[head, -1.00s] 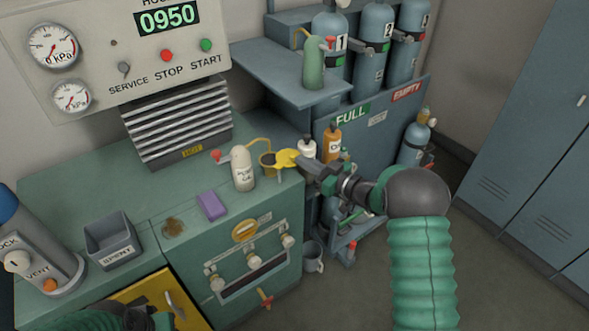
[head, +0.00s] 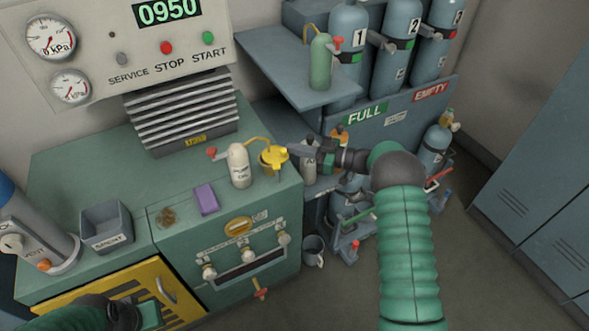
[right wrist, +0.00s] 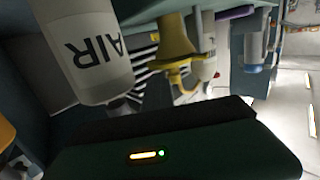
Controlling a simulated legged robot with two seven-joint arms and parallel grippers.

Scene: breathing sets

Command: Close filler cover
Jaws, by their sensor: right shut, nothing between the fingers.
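The yellow filler cover (head: 273,155) lies over the filler neck on the green cabinet's right back corner, and no dark opening shows under it. The yellow filler also shows in the right wrist view (right wrist: 178,45). My right gripper (head: 291,151) is shut and empty, just right of the cover; whether it touches the cover is unclear. My left gripper (head: 150,314) is low at the left, in front of the yellow cabinet door; its fingers are not clear.
A white bottle (head: 239,166) stands just left of the filler, with a purple block (head: 206,199) nearby. A bottle marked AIR (right wrist: 90,50) is close to my right gripper. Gas cylinders (head: 398,45) stand behind; a grey shelf (head: 290,75) overhangs the back.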

